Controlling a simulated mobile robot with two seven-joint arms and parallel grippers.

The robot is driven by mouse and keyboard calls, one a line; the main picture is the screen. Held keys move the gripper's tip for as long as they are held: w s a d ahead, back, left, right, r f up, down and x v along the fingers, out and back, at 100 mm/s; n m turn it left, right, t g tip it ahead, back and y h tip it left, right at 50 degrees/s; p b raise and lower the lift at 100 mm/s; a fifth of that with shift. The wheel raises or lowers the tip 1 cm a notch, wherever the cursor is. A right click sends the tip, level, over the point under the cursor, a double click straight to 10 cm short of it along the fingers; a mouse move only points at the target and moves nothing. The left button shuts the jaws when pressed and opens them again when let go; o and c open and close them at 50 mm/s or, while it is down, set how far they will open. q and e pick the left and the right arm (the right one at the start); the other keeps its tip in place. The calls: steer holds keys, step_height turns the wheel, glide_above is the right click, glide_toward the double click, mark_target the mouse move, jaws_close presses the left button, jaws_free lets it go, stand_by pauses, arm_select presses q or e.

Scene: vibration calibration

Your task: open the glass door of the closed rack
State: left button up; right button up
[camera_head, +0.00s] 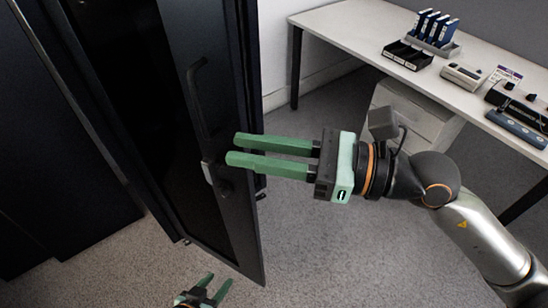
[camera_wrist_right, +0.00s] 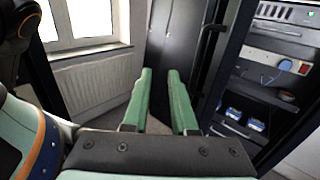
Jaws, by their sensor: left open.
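The rack (camera_head: 250,60) is dark and stands at the left. Its glass door (camera_head: 238,235) has a dark frame and looks swung partly outward in the head view. A black bar handle (camera_head: 197,105) and a small lock block (camera_head: 208,172) sit on the frame. The handle (camera_wrist_right: 207,50) and the rack's shelves (camera_wrist_right: 270,85) also show in the right wrist view. My right gripper (camera_head: 231,150) is open and empty, fingertips overlapping the door's edge near the lock; contact cannot be told. My left gripper (camera_head: 210,287) is open and low, near the door's bottom corner, partly cut off.
A white desk (camera_head: 350,25) with blue binders (camera_head: 435,28) and instruments stands at the right, over a drawer unit (camera_head: 410,115). Grey carpet (camera_head: 320,250) is clear in front. A radiator (camera_wrist_right: 90,85) and window stand left in the right wrist view.

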arm_select(q)
steer(key=shift+w+a+f+b, duration=0.25)
steer(key=shift+a+f, duration=0.1)
steer(key=shift+a, duration=0.2)
steer(key=shift+w+a+f+b, duration=0.25)
steer(key=shift+a+f, duration=0.1)
steer(key=shift+a, duration=0.2)
arm_select(e)
steer(key=shift+s+d, duration=0.55)
steer(key=shift+d, duration=0.05)
arm_select(q)
steer(key=shift+d, duration=0.1)
steer(key=shift+h, duration=0.3)
steer(key=shift+w+d+f+b, duration=0.2)
steer(key=shift+d+f+b, duration=0.2)
steer(key=shift+f+b, duration=0.6)
steer(key=shift+w+d+f+b, duration=0.3)
steer(key=shift+f+b, duration=0.3)
steer(key=shift+b, duration=0.75)
steer(key=shift+w+d+f+b, duration=0.15)
steer(key=shift+d+f+b, duration=0.3)
steer(key=shift+f+b, duration=0.55)
arm_select(e)
steer(key=s+d, duration=0.1)
steer(key=d, duration=1.1)
steer(key=shift+s+d, duration=0.2)
steer(key=shift+s, duration=0.15)
